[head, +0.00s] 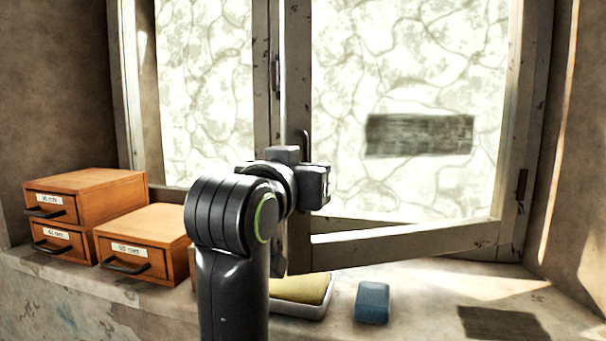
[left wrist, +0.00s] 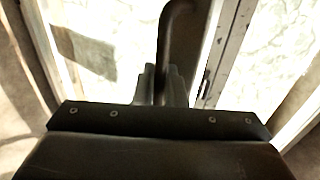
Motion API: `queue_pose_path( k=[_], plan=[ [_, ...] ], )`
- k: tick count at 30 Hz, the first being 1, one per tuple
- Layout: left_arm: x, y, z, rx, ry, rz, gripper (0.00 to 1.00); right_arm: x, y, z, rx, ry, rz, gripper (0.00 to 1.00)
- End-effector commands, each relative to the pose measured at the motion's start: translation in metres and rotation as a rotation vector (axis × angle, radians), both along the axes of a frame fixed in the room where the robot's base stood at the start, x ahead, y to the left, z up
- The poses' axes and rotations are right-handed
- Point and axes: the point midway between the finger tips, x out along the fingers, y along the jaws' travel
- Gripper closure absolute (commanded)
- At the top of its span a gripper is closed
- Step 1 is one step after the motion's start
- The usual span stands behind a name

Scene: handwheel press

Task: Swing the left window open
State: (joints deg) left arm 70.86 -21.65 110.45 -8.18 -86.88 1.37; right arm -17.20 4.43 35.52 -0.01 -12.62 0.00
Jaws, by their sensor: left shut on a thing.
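The window has two sashes with pale, crackle-patterned panes. In the head view, the sash on the left (head: 205,90) looks shut in its frame. The sash on the right (head: 297,70) stands ajar; its free edge is swung inward over the sill and its hinged side is at the right. A dark handle (head: 306,142) is on its free stile, and its bent bar also shows in the left wrist view (left wrist: 172,35). My left gripper (head: 308,182) is shut on this handle, with its fingers (left wrist: 163,88) on either side of the bar. My right gripper is not in view.
Orange-brown drawer boxes (head: 143,228) with labels stand on the sill (head: 90,300) at the left. A yellow-topped pale tray (head: 303,290) and a blue block (head: 372,302) lie below the ajar sash. The sill is mostly clear at the right.

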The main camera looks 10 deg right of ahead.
Motion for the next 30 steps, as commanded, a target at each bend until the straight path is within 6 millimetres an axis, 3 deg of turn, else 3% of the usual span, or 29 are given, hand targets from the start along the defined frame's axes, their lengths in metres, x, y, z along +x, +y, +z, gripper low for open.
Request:
queue_pose_path(
  k=[4, 5, 8, 20, 30],
  plan=[
    [0.000, 0.000, 0.000, 0.001, 0.000, -0.001, 1.00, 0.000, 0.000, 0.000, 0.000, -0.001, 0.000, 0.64],
    [0.000, 0.000, 0.000, 0.001, 0.000, -0.001, 0.85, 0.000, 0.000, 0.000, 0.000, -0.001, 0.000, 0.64],
    [0.000, 0.000, 0.000, 0.001, 0.000, -0.001, 0.75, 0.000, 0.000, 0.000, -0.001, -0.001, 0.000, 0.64],
    [-0.009, 0.004, 0.000, -0.001, -0.003, -0.001, 0.75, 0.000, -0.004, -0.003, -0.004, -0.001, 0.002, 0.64],
    [-0.067, 0.031, 0.000, -0.002, -0.007, -0.002, 0.75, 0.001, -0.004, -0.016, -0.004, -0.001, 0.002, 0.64]
  ],
)
